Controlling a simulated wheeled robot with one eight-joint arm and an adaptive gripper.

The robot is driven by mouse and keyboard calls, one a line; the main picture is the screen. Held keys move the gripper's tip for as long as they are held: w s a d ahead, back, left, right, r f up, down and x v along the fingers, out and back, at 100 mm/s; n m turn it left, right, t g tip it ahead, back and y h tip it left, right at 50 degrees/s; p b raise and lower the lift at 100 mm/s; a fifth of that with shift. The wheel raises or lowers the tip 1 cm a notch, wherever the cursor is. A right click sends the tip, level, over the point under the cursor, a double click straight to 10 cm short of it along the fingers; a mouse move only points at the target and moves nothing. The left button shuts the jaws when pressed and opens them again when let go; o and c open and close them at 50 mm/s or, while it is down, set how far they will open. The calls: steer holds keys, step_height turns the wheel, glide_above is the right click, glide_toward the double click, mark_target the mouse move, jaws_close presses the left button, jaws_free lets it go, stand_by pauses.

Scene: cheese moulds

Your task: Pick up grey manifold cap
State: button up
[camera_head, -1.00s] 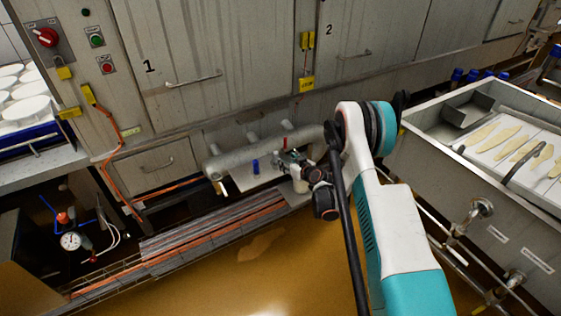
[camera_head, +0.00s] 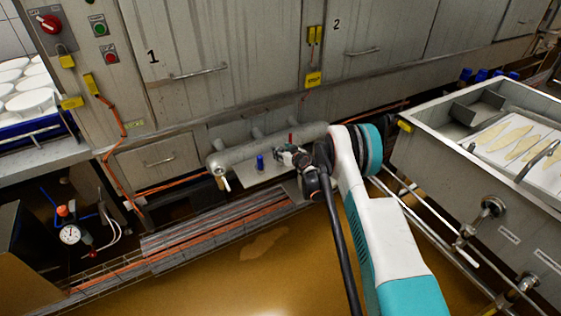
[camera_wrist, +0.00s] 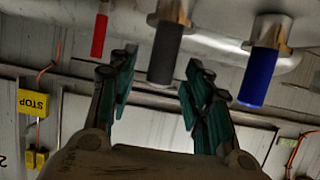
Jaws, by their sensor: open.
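The grey manifold cap (camera_wrist: 165,52) is a dark grey cylinder hanging from a metal fitting in the wrist view, which is upside down. My gripper (camera_wrist: 160,75) is open, with one teal-padded finger on each side of the cap's line. The cap's free end lies in the gap between the fingertips; I cannot tell whether either finger touches it. In the head view my gripper (camera_head: 288,153) is at the pipe manifold (camera_head: 225,157) and hides the grey cap.
The blue cap (camera_head: 260,162) stands close left of my gripper in the head view. Cabinets (camera_head: 230,60) rise behind the manifold. A steel sink (camera_head: 420,150) is at the right, and a gauge (camera_head: 70,235) is at the lower left. The brown floor in front is clear.

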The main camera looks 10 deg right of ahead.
steer(key=shift+x, duration=1.05)
jaws_close()
steer(key=shift+r, duration=0.1)
